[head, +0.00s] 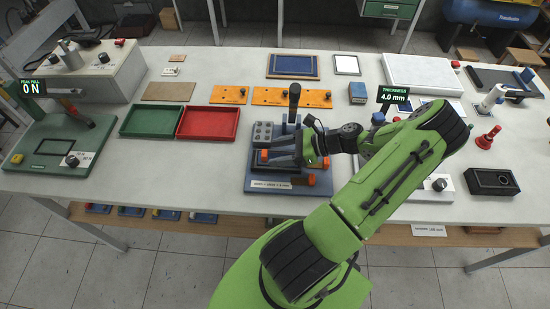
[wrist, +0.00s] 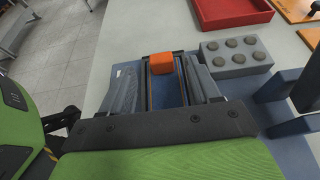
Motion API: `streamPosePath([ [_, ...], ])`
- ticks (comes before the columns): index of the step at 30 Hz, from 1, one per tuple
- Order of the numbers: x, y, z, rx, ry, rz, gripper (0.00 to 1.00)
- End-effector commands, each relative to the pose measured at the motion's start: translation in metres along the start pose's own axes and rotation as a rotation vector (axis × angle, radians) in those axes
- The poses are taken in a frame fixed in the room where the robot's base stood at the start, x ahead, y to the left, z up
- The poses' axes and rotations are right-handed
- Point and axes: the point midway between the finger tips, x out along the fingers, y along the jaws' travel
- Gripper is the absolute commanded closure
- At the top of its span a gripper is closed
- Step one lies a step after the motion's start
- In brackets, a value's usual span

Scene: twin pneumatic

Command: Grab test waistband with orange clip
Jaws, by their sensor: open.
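An orange clip (wrist: 161,63) shows in the wrist view between the tips of my gripper (wrist: 163,80), with a dark strip running back from it between the fingers. The fingers are open, one on each side; I cannot tell whether they touch it. In the head view my gripper (head: 283,157) reaches leftward, low over a blue fixture (head: 253,184), and an orange end (head: 264,155) shows near its tips. Another orange end (head: 309,180) lies at the fixture's front right. The arm hides part of the fixture, and the strip is mostly hidden.
A grey block with round studs (wrist: 236,55) stands close right of the fingers. A black upright handle (head: 294,100) rises behind the gripper. Red (head: 208,137) and green (head: 158,134) trays are to the left. A green-based pull tester (head: 40,172) stands far left.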

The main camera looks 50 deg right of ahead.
Motion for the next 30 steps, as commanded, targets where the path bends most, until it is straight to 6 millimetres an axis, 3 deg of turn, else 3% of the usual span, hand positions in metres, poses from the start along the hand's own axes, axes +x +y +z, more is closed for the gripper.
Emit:
streamPosePath([
  [3, 0.025, -0.001, 0.000, -0.001, -0.004, 0.006, 0.38],
  [6, 0.036, -0.001, 0.000, 0.000, -0.002, 0.005, 0.38],
  [12, 0.038, -0.001, 0.000, 0.000, 0.000, 0.002, 0.38],
  [14, 0.038, -0.001, 0.000, -0.001, 0.000, 0.002, 0.44],
  [21, 0.037, -0.001, 0.000, -0.001, 0.000, 0.002, 0.81],
  [30, 0.035, -0.001, 0.005, -0.002, 0.000, 0.002, 0.83],
])
